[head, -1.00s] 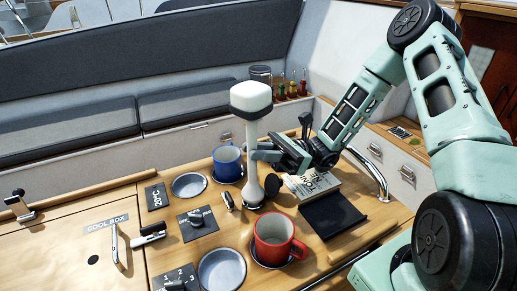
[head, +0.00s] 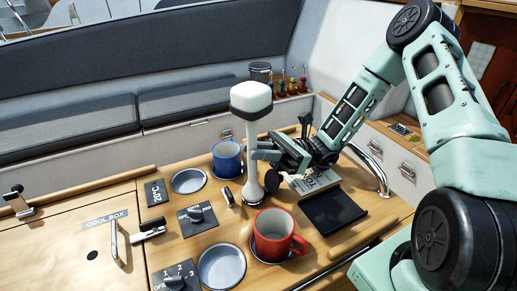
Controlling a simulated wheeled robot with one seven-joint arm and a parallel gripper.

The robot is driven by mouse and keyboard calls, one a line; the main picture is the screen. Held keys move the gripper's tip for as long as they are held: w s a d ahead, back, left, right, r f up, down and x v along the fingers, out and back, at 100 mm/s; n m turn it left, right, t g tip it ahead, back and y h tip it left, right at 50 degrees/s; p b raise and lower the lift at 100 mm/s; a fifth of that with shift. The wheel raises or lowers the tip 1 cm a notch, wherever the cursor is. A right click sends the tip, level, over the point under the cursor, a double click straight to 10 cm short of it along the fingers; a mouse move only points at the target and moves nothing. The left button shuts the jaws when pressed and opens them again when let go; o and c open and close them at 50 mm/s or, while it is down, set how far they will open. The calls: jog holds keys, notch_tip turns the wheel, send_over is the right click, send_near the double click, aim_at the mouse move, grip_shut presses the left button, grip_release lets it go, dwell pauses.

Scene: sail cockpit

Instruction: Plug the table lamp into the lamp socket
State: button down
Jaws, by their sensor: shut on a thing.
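The table lamp (head: 252,150) has a white and black head on a slim white stem that widens at the foot. It stands about upright at the middle of the wooden table. My gripper (head: 262,155) comes from the right and is shut on the lamp's stem, below the head. The foot is at or just above the tabletop; I cannot tell whether it touches. A black round disc (head: 272,181) stands just right of the foot. I cannot make out the lamp socket; the foot may hide it.
A blue mug (head: 227,160) is behind left of the lamp and a red mug (head: 272,240) in front. Empty round recesses (head: 221,268) and switch panels (head: 198,220) are on the left. A curved metal rail (head: 374,170) is at right.

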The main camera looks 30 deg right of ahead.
jog(key=shift+f, duration=0.25)
jog(key=shift+r+p, duration=0.9)
jog(key=shift+p, duration=0.35)
dwell(0.6)
jog(key=shift+f+b, duration=0.4)
jog(key=shift+f, duration=0.45)
dwell(0.5)
jog(key=c, duration=1.6)
grip_release()
jog(key=shift+d+f, duration=0.1)
